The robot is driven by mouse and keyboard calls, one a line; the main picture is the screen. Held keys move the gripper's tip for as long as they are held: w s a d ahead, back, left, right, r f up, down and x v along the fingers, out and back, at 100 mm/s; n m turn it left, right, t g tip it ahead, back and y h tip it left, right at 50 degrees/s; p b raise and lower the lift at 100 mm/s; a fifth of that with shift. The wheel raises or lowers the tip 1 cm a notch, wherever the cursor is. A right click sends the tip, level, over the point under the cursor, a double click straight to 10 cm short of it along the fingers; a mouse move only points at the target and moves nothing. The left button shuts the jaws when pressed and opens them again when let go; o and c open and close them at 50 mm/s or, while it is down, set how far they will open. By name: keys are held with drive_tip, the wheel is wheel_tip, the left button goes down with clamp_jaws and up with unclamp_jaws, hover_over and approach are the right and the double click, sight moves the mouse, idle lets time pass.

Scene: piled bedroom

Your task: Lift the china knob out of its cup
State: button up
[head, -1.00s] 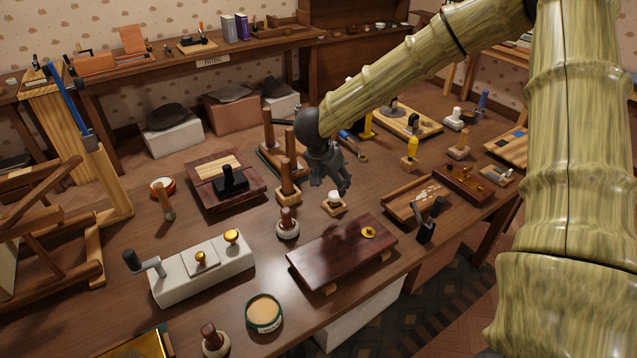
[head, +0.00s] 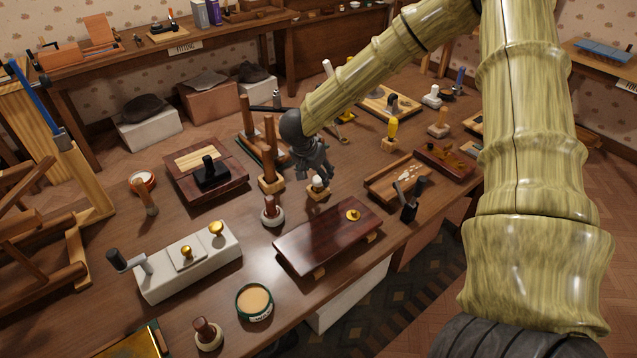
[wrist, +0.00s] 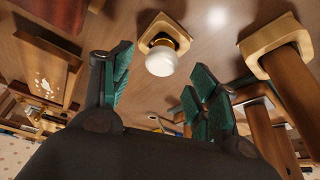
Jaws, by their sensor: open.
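The china knob (head: 318,182) is a small white rounded knob. It sits upright in a square light-wood cup (head: 318,195) on the brown workbench. In the wrist view the white knob (wrist: 161,62) shows a brass-coloured collar below it, inside the wooden cup (wrist: 163,23). My gripper (head: 319,174) is just above the knob and partly covers it in the head view. In the wrist view my gripper (wrist: 158,78) is open, with green-padded fingers on either side of the knob and nothing held. I cannot tell whether any finger touches it.
A small dark-knobbed stand (head: 272,213) and a dark red board (head: 325,238) are nearer. A wooden tray (head: 397,183) lies to the right. Bare bench shows between them.

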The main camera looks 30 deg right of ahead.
sight(318, 179)
drive_tip(key=x, duration=0.3)
drive_tip(key=shift+a+f+p, duration=0.1)
drive_tip(key=shift+f+p, duration=0.15)
drive_tip(key=shift+p, duration=0.05)
drive_tip(key=shift+f, duration=0.35)
drive_tip(key=c, duration=1.2)
